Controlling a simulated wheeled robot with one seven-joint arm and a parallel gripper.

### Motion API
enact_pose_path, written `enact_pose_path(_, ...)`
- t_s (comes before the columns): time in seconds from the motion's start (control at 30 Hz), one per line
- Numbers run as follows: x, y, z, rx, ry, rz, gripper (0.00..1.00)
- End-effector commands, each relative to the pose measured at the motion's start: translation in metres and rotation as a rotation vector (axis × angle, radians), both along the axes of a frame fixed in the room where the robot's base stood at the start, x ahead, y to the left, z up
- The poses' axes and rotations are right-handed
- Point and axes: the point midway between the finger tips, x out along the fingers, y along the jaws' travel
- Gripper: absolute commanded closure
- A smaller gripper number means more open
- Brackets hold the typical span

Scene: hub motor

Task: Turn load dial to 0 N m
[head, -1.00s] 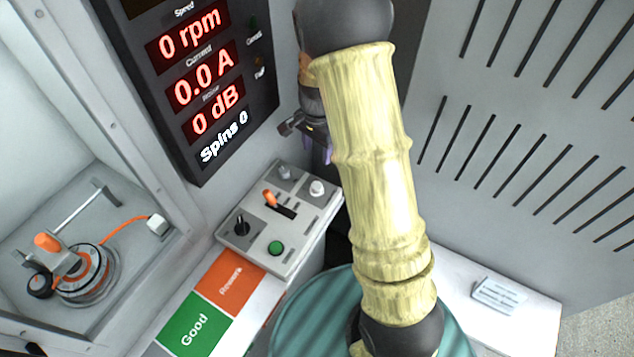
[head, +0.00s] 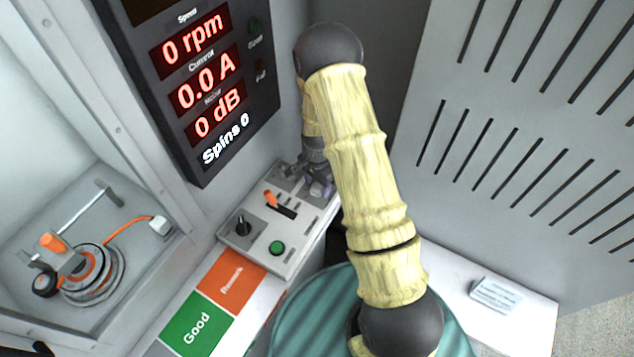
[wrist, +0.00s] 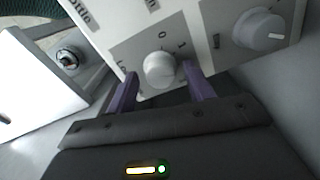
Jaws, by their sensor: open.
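The load dial (wrist: 160,70) is a round white knob on a grey plate, with part of a label starting "Lo" and the marks 0 and 1 beside it in the wrist view. My gripper (wrist: 161,76) is open, its two purple fingers on the left and right of the dial in the picture. I cannot tell whether the fingers touch it.
A second grey knob (wrist: 258,28) is close to the right finger. The panel also carries an orange lever (head: 271,198), a black knob (head: 243,226) and a green button (head: 277,248). A dark display (head: 205,95) stands behind, and a slotted grey wall (head: 520,120) is at right.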

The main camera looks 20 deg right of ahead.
Motion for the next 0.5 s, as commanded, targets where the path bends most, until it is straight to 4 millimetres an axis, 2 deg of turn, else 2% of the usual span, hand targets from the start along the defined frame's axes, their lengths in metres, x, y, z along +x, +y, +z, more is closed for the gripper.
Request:
enact_pose_path(0.27, 0.0005, 0.0005, -0.0019, 0.0, -0.001, 0.002, 0.48)
enact_pose_path(0.37, 0.0005, 0.0005, -0.0019, 0.0, -0.001, 0.002, 0.64)
enact_pose_path(0.5, 0.0005, 0.0005, -0.0018, 0.0, -0.001, 0.002, 0.91)
